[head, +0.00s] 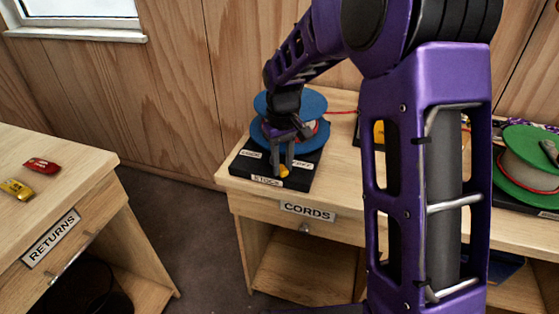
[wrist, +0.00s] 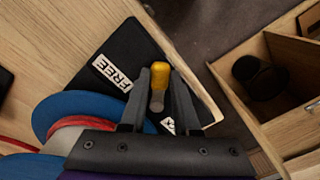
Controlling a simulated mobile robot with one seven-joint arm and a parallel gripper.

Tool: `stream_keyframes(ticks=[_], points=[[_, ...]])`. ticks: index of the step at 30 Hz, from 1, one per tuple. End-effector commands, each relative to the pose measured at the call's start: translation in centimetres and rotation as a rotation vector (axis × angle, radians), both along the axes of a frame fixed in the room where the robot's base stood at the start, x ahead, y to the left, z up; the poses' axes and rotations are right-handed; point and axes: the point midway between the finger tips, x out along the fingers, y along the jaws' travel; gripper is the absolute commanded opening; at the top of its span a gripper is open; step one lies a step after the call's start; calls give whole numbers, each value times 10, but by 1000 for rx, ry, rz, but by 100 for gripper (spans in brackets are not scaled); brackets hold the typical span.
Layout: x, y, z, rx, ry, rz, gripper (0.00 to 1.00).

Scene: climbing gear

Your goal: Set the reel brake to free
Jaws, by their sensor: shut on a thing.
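The blue-flanged reel (head: 312,103) stands on a black base (head: 240,167) on the desk marked CORDS. Its brake lever ends in a yellow knob (head: 283,171), which also shows in the wrist view (wrist: 168,75). My gripper (head: 282,158) reaches down in front of the reel and is shut on the lever just behind the knob; its fingers also show in the wrist view (wrist: 157,98). The FREE label (wrist: 112,73) lies left of the lever in the wrist view. Another label (wrist: 168,125) there is mostly hidden by a finger. The lever points outward between the two labels.
A green reel (head: 528,165) stands on the desk to the right, partly beyond my arm. A red cord (head: 342,112) runs right from the blue reel. At left, the RETURNS desk (head: 95,165) holds a red item (head: 41,165) and a yellow item (head: 16,189).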

Motion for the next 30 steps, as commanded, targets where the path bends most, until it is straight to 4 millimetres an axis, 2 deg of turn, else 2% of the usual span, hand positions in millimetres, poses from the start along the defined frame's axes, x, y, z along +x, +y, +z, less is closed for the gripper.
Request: stream_keyframes(ticks=[9,10,14,24,26,30], points=[[1,0,0,0,-2,14,0],[1,0,0,0,-2,13,35],[1,-1,0,0,-2,12,58],[1,0,2,0,-2,11,60],[1,-1,7,0,-2,11,60],[1,-1,28,0,-4,11,60]])
